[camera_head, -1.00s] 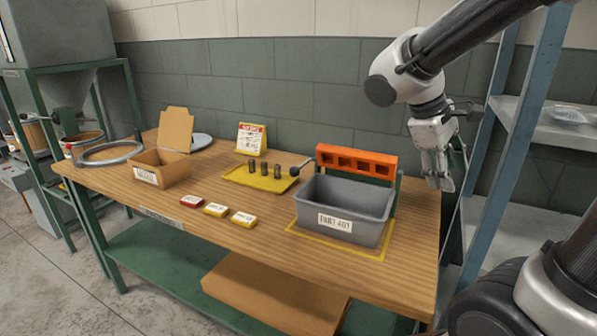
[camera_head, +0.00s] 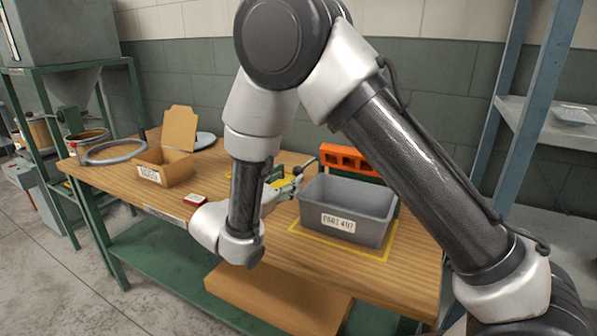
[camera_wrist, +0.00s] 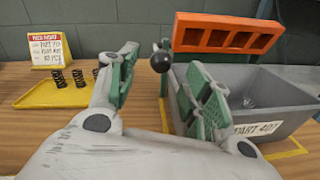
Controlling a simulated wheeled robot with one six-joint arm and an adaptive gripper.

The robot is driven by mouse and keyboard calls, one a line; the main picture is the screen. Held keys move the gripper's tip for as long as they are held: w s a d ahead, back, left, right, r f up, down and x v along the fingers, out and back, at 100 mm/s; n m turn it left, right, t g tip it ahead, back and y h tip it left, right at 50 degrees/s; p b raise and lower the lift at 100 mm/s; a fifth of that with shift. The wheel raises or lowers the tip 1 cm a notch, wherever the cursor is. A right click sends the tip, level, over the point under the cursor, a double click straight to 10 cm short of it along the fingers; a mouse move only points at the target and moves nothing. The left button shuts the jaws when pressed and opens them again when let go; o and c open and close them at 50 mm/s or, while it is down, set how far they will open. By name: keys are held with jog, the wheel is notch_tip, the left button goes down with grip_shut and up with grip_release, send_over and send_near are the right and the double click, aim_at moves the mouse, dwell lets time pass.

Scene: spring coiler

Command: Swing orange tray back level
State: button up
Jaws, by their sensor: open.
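The orange tray (camera_head: 347,160) is tipped up on its side behind the grey bin, its row of square pockets facing forward. It shows clearly in the wrist view (camera_wrist: 228,36). A lever with a black ball knob (camera_wrist: 161,62) sticks out at its left end. My gripper (camera_wrist: 163,72) is open and empty, with the knob seen between its green-padded fingers. The knob appears beyond the fingertips; I cannot tell the exact gap. In the head view my arm partly hides my gripper (camera_head: 283,186) and the table around it.
The grey bin (camera_head: 343,222), labelled PART 407, stands in a yellow outline in front of the tray. A cardboard box (camera_head: 163,166) is farther left. A blue shelf rack (camera_head: 530,110) stands right.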

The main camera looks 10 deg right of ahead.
aim_at(295, 173)
jog(key=x, duration=0.6)
grip_shut()
